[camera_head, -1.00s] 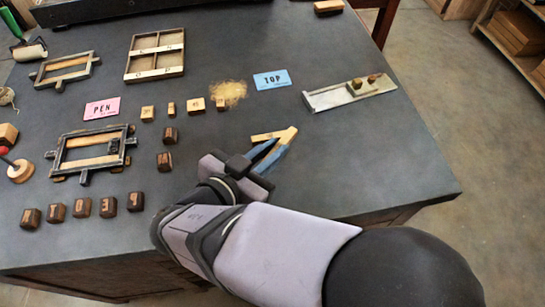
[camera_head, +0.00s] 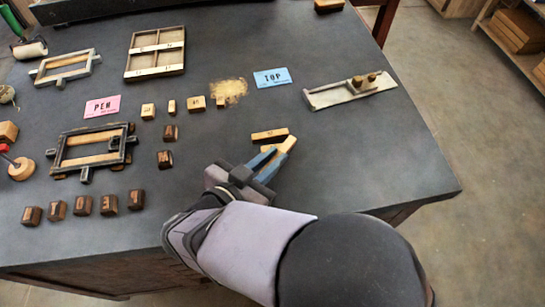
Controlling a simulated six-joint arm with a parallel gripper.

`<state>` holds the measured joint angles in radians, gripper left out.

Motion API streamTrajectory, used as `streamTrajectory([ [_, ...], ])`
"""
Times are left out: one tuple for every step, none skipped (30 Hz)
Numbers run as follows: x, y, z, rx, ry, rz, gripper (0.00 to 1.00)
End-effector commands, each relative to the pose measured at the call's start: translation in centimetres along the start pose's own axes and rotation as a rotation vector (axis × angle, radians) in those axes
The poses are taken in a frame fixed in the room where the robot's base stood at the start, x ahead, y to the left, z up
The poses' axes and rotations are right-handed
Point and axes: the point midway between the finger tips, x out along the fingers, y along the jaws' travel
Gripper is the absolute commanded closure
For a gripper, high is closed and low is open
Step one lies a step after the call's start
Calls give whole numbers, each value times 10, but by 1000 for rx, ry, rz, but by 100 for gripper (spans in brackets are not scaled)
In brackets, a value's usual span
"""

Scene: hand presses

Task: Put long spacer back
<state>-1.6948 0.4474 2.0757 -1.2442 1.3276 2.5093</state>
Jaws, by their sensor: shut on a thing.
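My gripper (camera_head: 280,157) is over the right middle of the dark table, its blue fingers pointing up and right. It is shut on a pale wooden strip (camera_head: 288,143), which looks like the long spacer; its far end sticks out past the fingertips. Another wooden bar (camera_head: 269,135) with a dark side lies just beyond the fingers. A small pale patch shows beside the left finger, and I cannot tell what it belongs to. The fingers hide the near part of the held strip.
A metal tray with wooden knobs (camera_head: 330,95) lies at right. A blue TOP card (camera_head: 272,78), pink PEN card (camera_head: 102,106), frame (camera_head: 62,158), divided box (camera_head: 133,65) and several small blocks stand around. The table right of my gripper is clear.

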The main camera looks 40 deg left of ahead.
Motion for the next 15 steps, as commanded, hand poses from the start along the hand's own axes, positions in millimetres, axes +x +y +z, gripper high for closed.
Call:
streamTrajectory([
  [1, 0, 2, 1, 0, 0, 100],
  [1, 0, 2, 1, 0, 0, 100],
  [1, 0, 3, 1, 0, 0, 100],
  [1, 0, 3, 1, 0, 0, 100],
  [2, 0, 4, 1, 0, 0, 100],
  [2, 0, 4, 1, 0, 0, 100],
  [2, 0, 4, 1, 0, 0, 100],
  [2, 0, 5, 1, 0, 0, 100],
  [2, 0, 5, 1, 0, 0, 100],
  [2, 0, 4, 1, 0, 0, 80],
  [2, 0, 4, 1, 0, 0, 73],
  [2, 0, 4, 1, 0, 0, 68],
  [2, 0, 4, 1, 0, 0, 68],
  [2, 0, 4, 1, 0, 0, 68],
  [2, 0, 4, 1, 0, 0, 68],
])
